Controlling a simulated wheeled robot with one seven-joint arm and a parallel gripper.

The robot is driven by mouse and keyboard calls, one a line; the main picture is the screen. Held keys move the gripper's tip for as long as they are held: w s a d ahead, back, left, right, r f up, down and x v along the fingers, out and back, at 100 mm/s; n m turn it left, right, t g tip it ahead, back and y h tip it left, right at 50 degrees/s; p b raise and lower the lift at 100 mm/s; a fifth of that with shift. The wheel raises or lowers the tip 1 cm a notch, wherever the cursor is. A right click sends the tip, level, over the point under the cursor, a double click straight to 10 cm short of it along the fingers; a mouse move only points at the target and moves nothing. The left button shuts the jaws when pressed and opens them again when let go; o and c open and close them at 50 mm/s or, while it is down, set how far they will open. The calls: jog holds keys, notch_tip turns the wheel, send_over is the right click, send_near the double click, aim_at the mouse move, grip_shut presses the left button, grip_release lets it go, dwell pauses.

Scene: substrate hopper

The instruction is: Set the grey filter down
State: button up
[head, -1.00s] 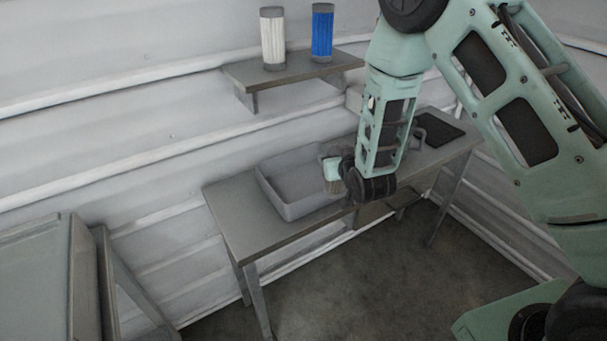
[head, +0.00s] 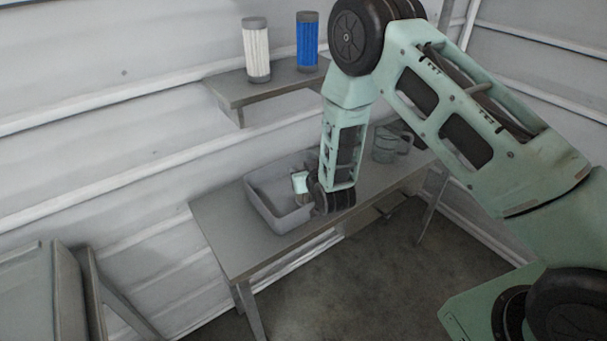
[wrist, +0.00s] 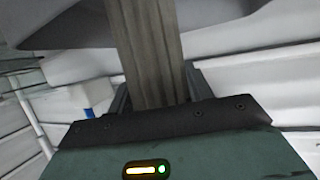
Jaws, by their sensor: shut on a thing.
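The grey filter (wrist: 148,45) is a pleated, grey-brown piece held between the jaws of my gripper (wrist: 156,92) in the wrist view. It runs up out of the picture, so its far end is hidden. In the head view my gripper (head: 300,183) is small, over the right part of the grey tray (head: 262,212) on the bench. There the filter is mostly hidden by the gripper and wrist, and I cannot tell whether it touches the tray floor.
A white filter (head: 256,52) and a blue filter (head: 307,42) stand upright on the wall shelf (head: 240,92). The bench left of the tray is clear.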

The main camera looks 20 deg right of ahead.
jog(key=shift+f, duration=1.05)
jog(key=shift+f, duration=0.2)
jog(key=o, duration=1.1)
jog(key=shift+r, duration=0.1)
